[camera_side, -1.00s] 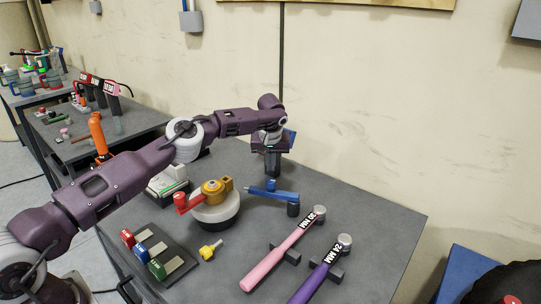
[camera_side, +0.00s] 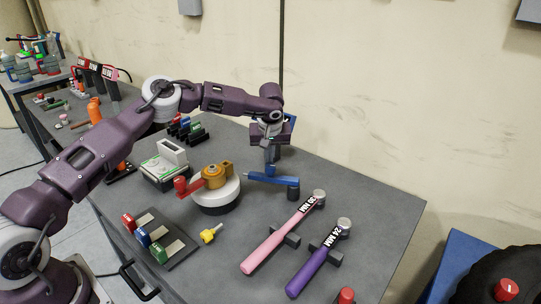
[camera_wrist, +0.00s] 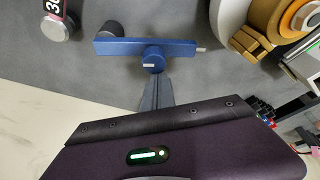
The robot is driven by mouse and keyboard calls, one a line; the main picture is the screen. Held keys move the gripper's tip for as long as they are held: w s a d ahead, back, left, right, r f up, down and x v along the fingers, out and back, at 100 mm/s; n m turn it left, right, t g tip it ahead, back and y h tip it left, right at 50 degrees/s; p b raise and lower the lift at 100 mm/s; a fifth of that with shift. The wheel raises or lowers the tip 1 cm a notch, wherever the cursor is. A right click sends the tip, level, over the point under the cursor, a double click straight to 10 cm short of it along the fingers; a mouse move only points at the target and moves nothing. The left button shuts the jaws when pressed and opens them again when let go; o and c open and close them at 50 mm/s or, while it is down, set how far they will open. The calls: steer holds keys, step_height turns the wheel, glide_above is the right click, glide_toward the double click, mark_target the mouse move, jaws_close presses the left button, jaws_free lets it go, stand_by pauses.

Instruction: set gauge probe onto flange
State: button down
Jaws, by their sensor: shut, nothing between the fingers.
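A blue bar-shaped tool (camera_side: 262,178), which looks like the gauge probe, lies level with a dark cylindrical end (camera_side: 293,190) at its right. In the wrist view the blue tool (camera_wrist: 120,47) has a round blue knob (camera_wrist: 153,57) on its side. My gripper (camera_side: 269,168) is shut and empty, pointing down at the knob. In the wrist view its fingertips (camera_wrist: 154,76) are right beside the knob; I cannot tell if they touch.
A pink torque wrench (camera_side: 278,240) and a purple one (camera_side: 318,262) lie at the front right. A yellow piece (camera_side: 211,233) and a dark tray (camera_side: 172,242) of coloured blocks are at the front left. A white-topped box (camera_side: 168,165) stands behind the round base.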

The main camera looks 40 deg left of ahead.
steer(key=s+n, duration=0.1)
steer(key=n, duration=0.1)
steer(key=s+d+n+g, duration=0.1)
steer(key=shift+s+n+y, duration=0.3)
steer(key=shift+n+y, duration=0.1)
steer(key=shift+d, duration=0.1)
